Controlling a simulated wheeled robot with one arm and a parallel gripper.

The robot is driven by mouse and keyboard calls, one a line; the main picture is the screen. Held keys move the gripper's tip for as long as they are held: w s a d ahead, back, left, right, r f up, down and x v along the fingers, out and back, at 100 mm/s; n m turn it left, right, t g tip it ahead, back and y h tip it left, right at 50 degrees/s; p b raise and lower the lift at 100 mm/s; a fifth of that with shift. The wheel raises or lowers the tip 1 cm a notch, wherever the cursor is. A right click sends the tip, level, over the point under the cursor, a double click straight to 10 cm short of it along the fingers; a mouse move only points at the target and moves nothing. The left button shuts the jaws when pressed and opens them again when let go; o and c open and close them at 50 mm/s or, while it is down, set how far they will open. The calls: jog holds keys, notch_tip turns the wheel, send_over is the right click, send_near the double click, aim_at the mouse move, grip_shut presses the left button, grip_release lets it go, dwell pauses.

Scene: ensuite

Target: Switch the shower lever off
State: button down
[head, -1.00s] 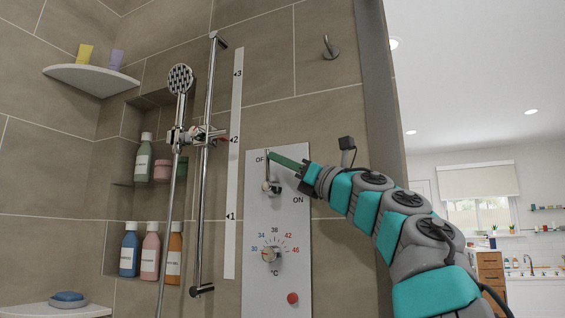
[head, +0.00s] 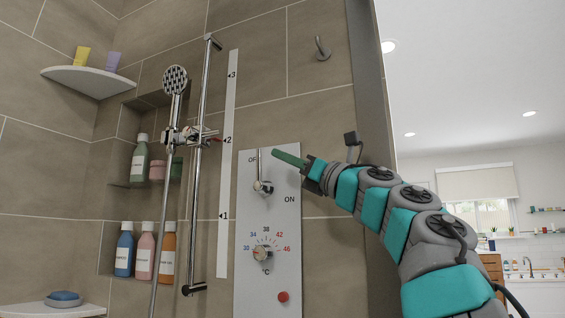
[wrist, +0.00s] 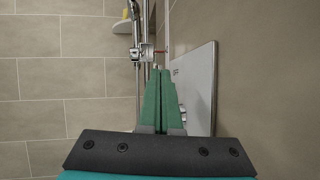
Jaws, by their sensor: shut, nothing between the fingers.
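The shower lever (head: 260,168) is a slim chrome handle on a pale control panel (head: 270,215). It points straight up from its round hub, close to the partly readable "OF" label; "ON" is printed lower right. My gripper (head: 274,153) has green fingers, shut and empty, just right of the lever's upper end with a small gap in the picture. Depth between them is hard to judge. In the wrist view my gripper (wrist: 160,72) is shut beside the panel (wrist: 200,85), and the lever is mostly hidden behind the fingers.
A temperature dial (head: 263,254) and a red button (head: 283,296) sit lower on the panel. To the left are a slide rail (head: 203,150) with a hand shower (head: 176,80) and niches with bottles (head: 145,250). A wall hook (head: 322,48) is above right. Open room lies right.

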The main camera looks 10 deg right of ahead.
jog(key=s+d+b, duration=0.1)
jog(key=s+d, duration=0.6)
jog(key=shift+s+d, duration=0.2)
jog(key=shift+s, duration=0.15)
